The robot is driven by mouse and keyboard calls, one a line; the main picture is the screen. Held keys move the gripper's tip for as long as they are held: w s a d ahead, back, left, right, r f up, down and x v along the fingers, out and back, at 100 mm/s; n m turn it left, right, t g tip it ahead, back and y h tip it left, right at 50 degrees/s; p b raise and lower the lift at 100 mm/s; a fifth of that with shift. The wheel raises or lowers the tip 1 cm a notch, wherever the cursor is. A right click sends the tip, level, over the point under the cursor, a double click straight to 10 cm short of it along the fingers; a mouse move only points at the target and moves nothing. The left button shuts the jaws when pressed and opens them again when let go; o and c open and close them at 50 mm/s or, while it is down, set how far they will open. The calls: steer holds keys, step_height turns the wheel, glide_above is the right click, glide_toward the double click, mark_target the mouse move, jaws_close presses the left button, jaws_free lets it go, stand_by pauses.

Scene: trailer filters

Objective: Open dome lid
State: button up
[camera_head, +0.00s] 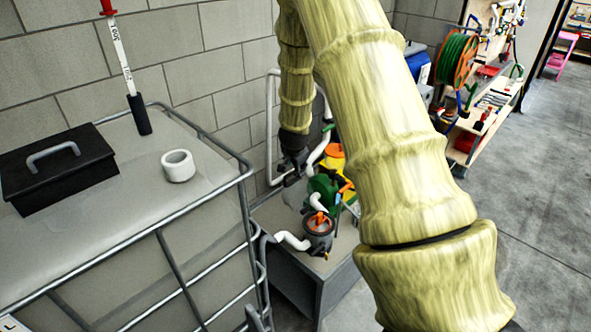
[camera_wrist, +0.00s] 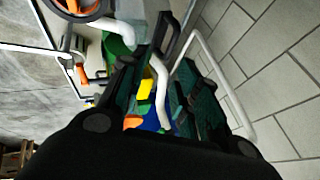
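A dark round filter housing (camera_head: 318,240) with an orange handle on top stands on the grey bench in the head view. It looks like the domed part, but whether its lid is shut is too small to tell. Part of a dark round housing (camera_wrist: 78,8) with orange inside its rim shows at the top left of the wrist view. My gripper (camera_head: 292,165) is above and left of the green pump, apart from the dark housing. In the wrist view my gripper's two fingers (camera_wrist: 170,78) are spread with nothing held between them.
A green pump (camera_head: 325,187), an orange-yellow lid (camera_head: 335,152) and white pipes (camera_head: 292,240) crowd the bench (camera_head: 300,268). A caged tank (camera_head: 205,195) bears a black toolbox (camera_head: 58,165) and white tape roll (camera_head: 178,165). A block wall (camera_head: 225,60) stands behind.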

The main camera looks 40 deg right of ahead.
steer(key=shift+v, duration=2.05)
